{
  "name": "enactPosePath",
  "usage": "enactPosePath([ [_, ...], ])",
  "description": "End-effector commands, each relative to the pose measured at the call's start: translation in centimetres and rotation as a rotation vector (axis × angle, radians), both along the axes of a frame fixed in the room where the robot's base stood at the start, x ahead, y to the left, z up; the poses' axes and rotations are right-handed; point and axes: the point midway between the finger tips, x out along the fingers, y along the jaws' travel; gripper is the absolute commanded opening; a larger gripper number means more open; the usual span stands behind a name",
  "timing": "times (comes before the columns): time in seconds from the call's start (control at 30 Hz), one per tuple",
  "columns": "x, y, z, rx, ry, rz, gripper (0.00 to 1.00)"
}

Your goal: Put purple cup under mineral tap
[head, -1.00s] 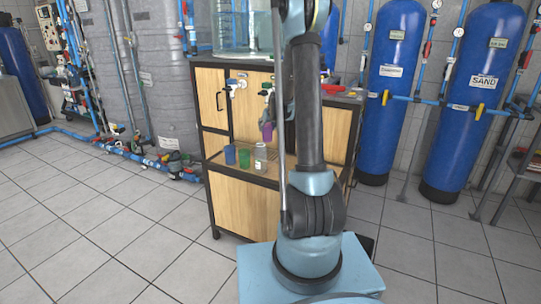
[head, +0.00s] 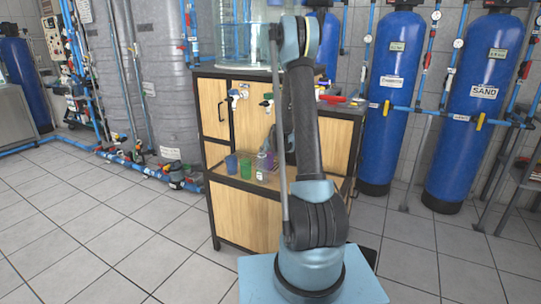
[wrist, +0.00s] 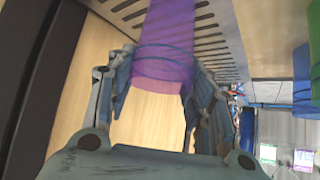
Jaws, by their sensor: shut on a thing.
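The translucent purple cup (head: 268,160) is at the open shelf of the wooden cabinet, low down near the clear cup or bottle. In the wrist view the purple cup (wrist: 165,52) lies between the two fingers of my gripper (wrist: 160,75), which is shut on it. The slotted shelf surface (wrist: 215,55) shows close beside the cup; whether they touch I cannot tell. I cannot read any tap label. My arm hides the cabinet's middle right.
A blue cup (head: 231,164), a green cup (head: 245,168) and a clear bottle or cup (head: 261,168) stand on the shelf left of the purple cup. A dark frame post (wrist: 50,70) is at left in the wrist view. Blue tanks (head: 393,100) stand right.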

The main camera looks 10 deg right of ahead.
Motion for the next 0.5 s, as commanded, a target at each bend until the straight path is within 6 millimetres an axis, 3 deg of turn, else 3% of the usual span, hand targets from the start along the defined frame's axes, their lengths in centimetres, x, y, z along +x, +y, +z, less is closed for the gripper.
enactPosePath([
  [0.2,0.00,-0.02,-0.07,0.000,0.000,0.000,0.36],
  [0.23,0.00,-0.02,-0.10,0.000,0.000,0.000,0.50],
  [0.3,0.00,-0.02,-0.07,0.000,0.000,0.000,0.66],
  [0.5,0.00,-0.03,-0.07,0.000,0.000,0.000,0.68],
])
